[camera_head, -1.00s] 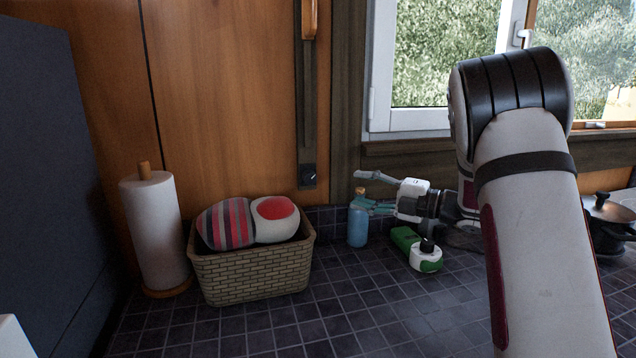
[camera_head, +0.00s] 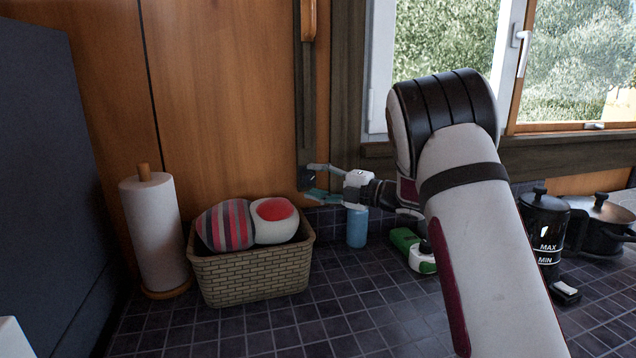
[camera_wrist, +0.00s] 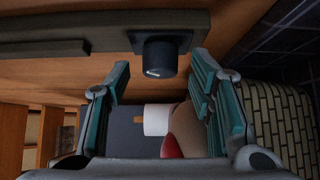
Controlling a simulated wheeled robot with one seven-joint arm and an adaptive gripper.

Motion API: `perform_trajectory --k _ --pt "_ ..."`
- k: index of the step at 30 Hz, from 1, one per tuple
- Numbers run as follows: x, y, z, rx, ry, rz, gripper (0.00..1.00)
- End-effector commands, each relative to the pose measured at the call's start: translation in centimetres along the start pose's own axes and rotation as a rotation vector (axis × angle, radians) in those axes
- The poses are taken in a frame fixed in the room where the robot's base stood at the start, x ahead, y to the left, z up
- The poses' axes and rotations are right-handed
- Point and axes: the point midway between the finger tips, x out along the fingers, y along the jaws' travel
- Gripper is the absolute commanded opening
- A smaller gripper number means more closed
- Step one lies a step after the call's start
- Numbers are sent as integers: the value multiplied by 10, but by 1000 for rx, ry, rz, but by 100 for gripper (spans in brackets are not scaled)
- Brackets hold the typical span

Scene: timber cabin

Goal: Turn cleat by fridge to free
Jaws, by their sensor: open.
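A dark round knob on a square plate, which seems to be the cleat, sits low on a dark vertical strip on the wooden wall. In the wrist view the cleat (camera_wrist: 160,56) has a short white mark on its face and lies between and beyond my fingertips. In the head view the cleat is mostly hidden by my gripper (camera_head: 313,181), which is open and empty in front of it. I cannot tell whether the fingers touch it. A large dark panel, apparently the fridge (camera_head: 45,190), stands at the far left.
A wicker basket (camera_head: 252,277) with cushion-like items stands below and left of my gripper, beside a paper towel roll (camera_head: 155,230). A blue bottle (camera_head: 357,228) stands just under my gripper. A green-and-white item (camera_head: 412,248), a French press (camera_head: 543,230) and a pot (camera_head: 603,225) are farther right.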

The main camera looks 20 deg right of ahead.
Motion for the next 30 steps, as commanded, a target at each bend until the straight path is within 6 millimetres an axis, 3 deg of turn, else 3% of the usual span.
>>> perform_trajectory --k 3,9,20,30 --pt "0 0 0 0 0 0 47" --pt "0 0 0 0 0 0 1" --pt "0 -2 0 28 0 27 1" --pt "0 -9 1 185 -1 185 1"
